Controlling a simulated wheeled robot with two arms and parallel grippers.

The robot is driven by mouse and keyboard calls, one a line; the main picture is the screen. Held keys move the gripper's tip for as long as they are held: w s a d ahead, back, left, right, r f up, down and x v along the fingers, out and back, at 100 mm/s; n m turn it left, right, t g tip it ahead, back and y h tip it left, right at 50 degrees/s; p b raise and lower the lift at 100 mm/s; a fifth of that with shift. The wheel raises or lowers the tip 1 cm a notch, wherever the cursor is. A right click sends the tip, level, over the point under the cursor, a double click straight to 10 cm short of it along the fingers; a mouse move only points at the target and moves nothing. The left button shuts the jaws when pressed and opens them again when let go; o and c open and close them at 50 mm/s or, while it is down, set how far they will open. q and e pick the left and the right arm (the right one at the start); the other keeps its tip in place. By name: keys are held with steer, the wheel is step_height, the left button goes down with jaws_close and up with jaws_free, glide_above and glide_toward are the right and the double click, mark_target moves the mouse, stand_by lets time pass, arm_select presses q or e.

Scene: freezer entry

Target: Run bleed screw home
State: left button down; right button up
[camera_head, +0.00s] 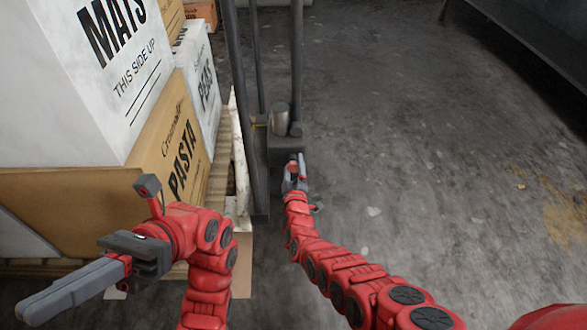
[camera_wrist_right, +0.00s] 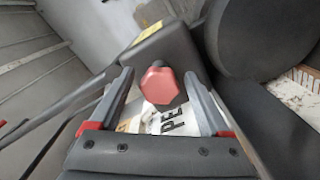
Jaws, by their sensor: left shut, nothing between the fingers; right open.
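The bleed screw appears as a red faceted knob (camera_wrist_right: 160,85) on a dark grey block (camera_wrist_right: 168,48) in the right wrist view. My right gripper (camera_wrist_right: 157,76) is open, with one finger on each side of the knob and visible gaps on both sides. In the head view my right gripper (camera_head: 296,172) is low at the dark base of the upright posts; the knob is too small there to tell apart from my red parts. My left gripper (camera_head: 30,308) is shut and empty, at the lower left in front of the boxes, far from the screw.
Dark upright posts (camera_head: 296,60) and a metal cylinder (camera_head: 281,118) stand by the right gripper. Stacked boxes, including a brown pasta carton (camera_head: 178,140), sit on a wooden pallet (camera_head: 218,175) to the left. Concrete floor (camera_head: 420,130) to the right is clear.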

steer(key=shift+c, duration=0.2)
jaws_close()
steer(key=shift+m, duration=0.3)
